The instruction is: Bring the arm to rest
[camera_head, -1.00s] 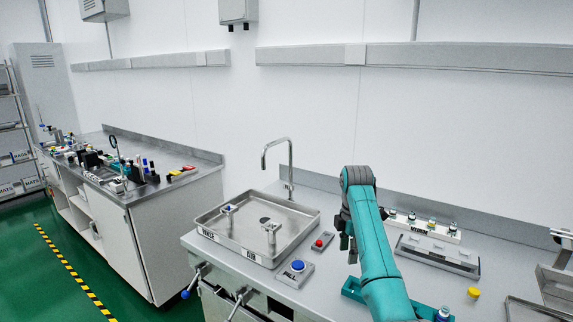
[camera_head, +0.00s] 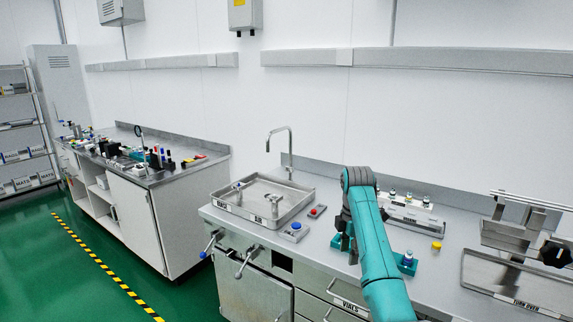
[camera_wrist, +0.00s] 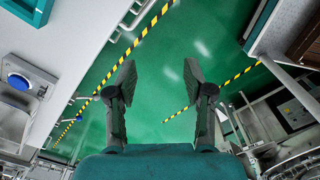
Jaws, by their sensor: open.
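My teal arm rises in front of the counter in the head view, bent at the top, with my gripper (camera_head: 347,243) hanging down on the near side of its upper joint. In the wrist view my gripper (camera_wrist: 160,82) has its two dark fingers spread wide apart. Nothing is between the fingers; only green floor with yellow-black stripes shows beyond them.
A steel sink tray (camera_head: 240,211) with a tap, a blue button (camera_head: 296,226) and a red button (camera_head: 317,210) are left of my arm. A vial rack (camera_head: 408,206), yellow cap (camera_head: 436,245) and metal turn-over stand (camera_head: 520,238) are to its right.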

